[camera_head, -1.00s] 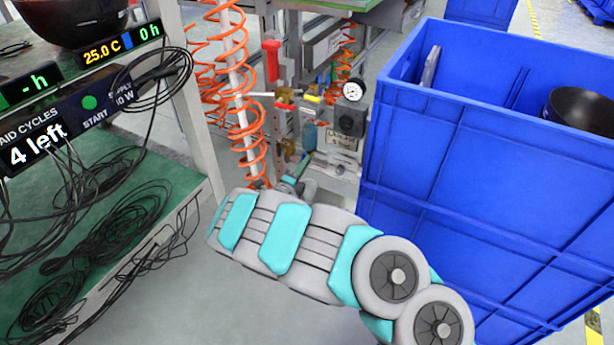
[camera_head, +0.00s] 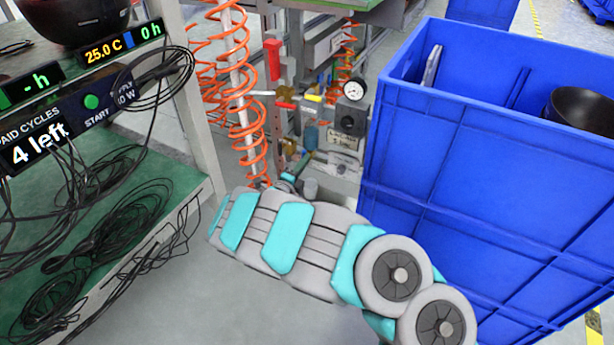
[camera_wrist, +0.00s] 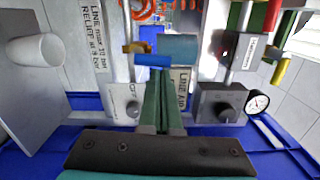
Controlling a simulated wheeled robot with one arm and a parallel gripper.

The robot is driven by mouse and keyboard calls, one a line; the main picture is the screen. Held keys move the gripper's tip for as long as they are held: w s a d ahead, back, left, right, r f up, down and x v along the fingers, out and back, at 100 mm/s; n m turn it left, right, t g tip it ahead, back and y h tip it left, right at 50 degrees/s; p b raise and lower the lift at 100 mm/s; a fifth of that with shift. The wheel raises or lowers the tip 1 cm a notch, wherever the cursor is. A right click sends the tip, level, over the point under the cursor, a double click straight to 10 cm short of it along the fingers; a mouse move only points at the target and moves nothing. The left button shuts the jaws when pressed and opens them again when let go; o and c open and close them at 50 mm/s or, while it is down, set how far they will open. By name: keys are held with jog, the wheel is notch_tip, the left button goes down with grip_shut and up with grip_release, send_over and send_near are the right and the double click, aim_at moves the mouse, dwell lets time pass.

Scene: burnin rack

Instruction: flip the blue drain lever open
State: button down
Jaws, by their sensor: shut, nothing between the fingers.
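In the head view my gripper (camera_head: 286,182) is small beyond my wrist, below the valve panel. I cannot make out the blue lever clearly there.
A pressure gauge (camera_head: 354,89) and a grey regulator block (camera_head: 350,118) are on the panel. Orange coiled hoses (camera_head: 245,100) hang at its left. A large blue crate (camera_head: 470,170) stands close on the right. A shelf with black cables (camera_head: 120,200) is on the left.

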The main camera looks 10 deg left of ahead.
jog(key=s, duration=1.1)
jog(key=shift+s+d+f+p, duration=0.25)
jog(key=shift+s+p, duration=0.05)
jog(key=shift+s, duration=0.1)
dwell(0.5)
